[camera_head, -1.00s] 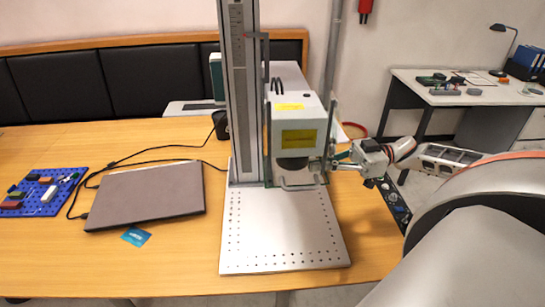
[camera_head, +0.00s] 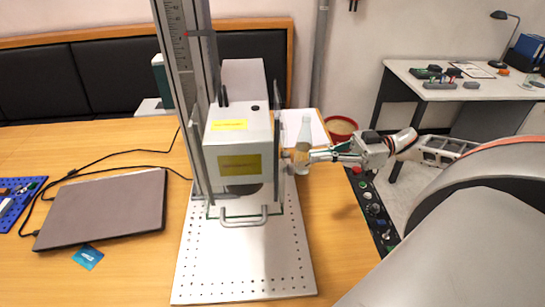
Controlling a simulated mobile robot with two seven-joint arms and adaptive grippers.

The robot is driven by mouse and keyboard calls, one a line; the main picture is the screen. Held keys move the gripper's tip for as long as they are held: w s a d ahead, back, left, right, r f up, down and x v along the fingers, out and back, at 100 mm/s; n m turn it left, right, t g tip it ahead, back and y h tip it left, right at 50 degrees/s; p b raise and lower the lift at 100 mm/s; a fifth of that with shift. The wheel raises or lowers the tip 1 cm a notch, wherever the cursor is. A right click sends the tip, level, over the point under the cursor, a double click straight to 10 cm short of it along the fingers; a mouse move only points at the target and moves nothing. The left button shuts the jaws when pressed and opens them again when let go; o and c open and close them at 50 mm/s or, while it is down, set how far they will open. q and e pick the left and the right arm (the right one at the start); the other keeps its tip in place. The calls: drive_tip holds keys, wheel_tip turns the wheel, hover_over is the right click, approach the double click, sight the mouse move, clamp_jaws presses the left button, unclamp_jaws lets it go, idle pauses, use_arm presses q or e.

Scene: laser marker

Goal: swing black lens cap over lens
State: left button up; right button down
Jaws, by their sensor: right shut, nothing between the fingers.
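The laser marker's pale head (camera_head: 239,145) hangs on a metal column above a perforated base plate (camera_head: 245,262). A dark round part (camera_head: 243,189) shows under the head's lower edge; I cannot tell whether it is the black lens cap or the lens. My right gripper (camera_head: 296,158) is shut and empty. It reaches in from the right, with its fingertips close to the head's right side, near a clear side panel. Whether they touch it is unclear. My left gripper is out of view.
A clear guard with a metal handle (camera_head: 244,217) stands in front of the head. A bottle (camera_head: 305,132) is close behind my right gripper. A black control panel (camera_head: 374,212) lies at the right, and a laptop (camera_head: 103,208) at the left.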

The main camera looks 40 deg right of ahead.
drive_tip(key=x, duration=1.4)
